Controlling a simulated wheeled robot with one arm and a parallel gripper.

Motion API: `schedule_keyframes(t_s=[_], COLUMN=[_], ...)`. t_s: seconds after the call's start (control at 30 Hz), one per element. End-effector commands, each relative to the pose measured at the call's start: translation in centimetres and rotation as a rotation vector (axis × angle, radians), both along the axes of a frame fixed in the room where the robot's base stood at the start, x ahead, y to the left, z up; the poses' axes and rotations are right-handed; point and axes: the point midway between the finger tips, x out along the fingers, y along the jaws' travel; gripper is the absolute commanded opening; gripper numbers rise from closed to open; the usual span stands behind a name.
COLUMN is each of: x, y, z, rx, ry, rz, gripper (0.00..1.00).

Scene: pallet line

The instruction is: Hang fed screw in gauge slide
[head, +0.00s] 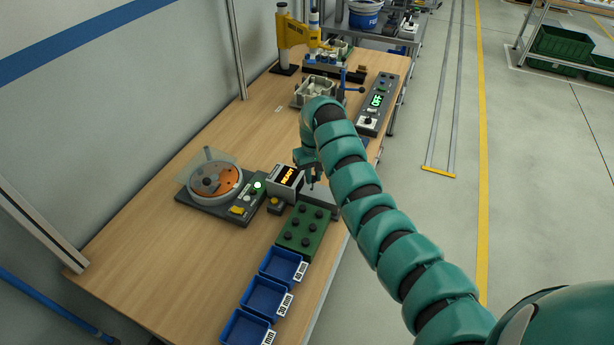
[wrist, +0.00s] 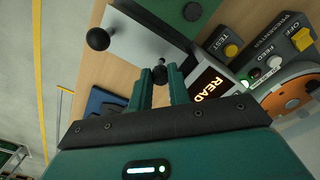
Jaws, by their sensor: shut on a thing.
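My gripper (head: 314,185) is over the right edge of the bench, beside the gauge box with the READY display (head: 287,180). In the wrist view my gripper (wrist: 160,82) is shut on a small dark screw (wrist: 160,73), held between the fingertips. The screw's thin end points away from the gripper. A pale grey plate (wrist: 150,38), which looks like the gauge slide, lies just beyond the screw, with a black ball knob (wrist: 97,38) at its left. Whether the screw touches the plate I cannot tell. The screw presenter (head: 232,208) with its orange bowl stands left of the gauge.
A green block with black knobs (head: 305,231) and blue bins (head: 266,298) line the bench front. A yellow TEST button (wrist: 231,50) sits beside the gauge. The left bench top is clear.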

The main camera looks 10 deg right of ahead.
Motion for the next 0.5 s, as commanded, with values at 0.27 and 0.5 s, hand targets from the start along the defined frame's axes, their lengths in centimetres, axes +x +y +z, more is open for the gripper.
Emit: schedule_keyframes(t_s=[0.27,0.5], x=[-0.6,-0.6], y=[-0.2,-0.2], z=[-3.2,-3.9], rx=[0.0,0.0], ry=[0.003,-0.001], rz=[-0.002,-0.002], gripper=[0.0,0.0])
